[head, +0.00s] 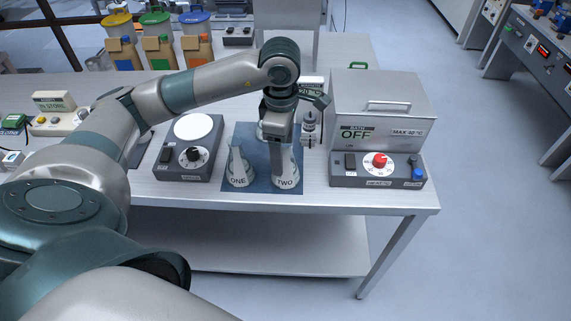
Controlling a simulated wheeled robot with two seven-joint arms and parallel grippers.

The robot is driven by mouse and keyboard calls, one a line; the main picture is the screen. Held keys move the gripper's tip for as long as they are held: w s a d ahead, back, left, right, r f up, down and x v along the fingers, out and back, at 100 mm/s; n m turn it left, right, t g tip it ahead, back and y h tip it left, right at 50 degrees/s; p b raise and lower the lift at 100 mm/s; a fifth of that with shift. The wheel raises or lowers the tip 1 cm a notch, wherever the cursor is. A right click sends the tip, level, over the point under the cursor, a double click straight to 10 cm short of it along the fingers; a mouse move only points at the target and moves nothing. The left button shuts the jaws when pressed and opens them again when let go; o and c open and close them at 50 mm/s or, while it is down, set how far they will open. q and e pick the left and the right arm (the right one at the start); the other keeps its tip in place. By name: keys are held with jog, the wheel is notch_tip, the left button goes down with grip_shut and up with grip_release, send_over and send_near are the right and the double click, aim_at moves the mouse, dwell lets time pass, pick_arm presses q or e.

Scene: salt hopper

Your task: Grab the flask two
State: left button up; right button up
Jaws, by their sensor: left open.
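Flask two (287,181), a conical flask labelled TWO, stands upright on a blue mat (258,187) on the bench. My left gripper (280,158) points down right over it and hides its neck and upper part. The gripper is open; I cannot tell whether its fingers touch the flask. Flask one (239,173), labelled ONE, stands upright on the same mat just to the left. My right gripper is not in view.
A stirrer with a white round plate (193,127) is left of the mat. A metal bath box (378,110) marked OFF, with a red-knob control panel (378,170), stands to the right. A small dark-and-white device (309,128) is close behind the gripper. Bins with coloured lids (157,30) stand at the back left.

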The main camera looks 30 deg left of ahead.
aim_at(285, 159)
pick_arm(q)
jog(key=shift+d+f+p, duration=0.1)
jog(key=shift+f+p, duration=0.25)
jog(key=f, duration=0.1)
jog(key=f+p, duration=0.1)
jog(key=f, duration=0.1)
jog(key=shift+w+d, duration=0.1)
jog(key=shift+w, duration=0.1)
jog(key=shift+f, duration=0.35)
jog(key=c, duration=1.3)
jog(key=shift+w+r, duration=0.1)
